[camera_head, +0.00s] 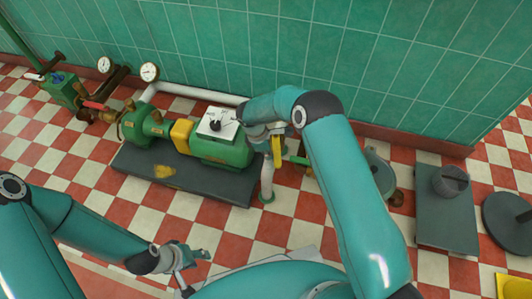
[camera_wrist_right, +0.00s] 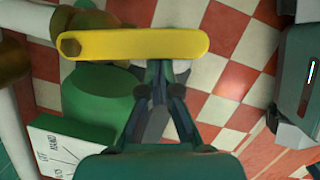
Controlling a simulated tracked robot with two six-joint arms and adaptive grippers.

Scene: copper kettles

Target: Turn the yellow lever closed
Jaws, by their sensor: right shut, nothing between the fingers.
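The yellow lever (camera_head: 277,151) shows in the head view just right of the green pump, below my right wrist. In the right wrist view the lever (camera_wrist_right: 140,43) lies across the top of the picture, with a brown bolt at its left end. My right gripper (camera_wrist_right: 160,68) is shut and empty, its fingertips at the lever's lower edge right of its middle; I cannot tell whether they touch. In the head view my right arm hides part of the valve. My left gripper (camera_head: 193,268) appears open and empty, low over the floor, far from the lever.
The green pump (camera_head: 222,152) with a white dial plate (camera_head: 217,123) stands on a dark plinth (camera_head: 140,165). A white pipe (camera_head: 200,92) runs along the green tiled wall. A grey platform (camera_head: 445,225) bearing a grey pot (camera_head: 450,182) stands at the right.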

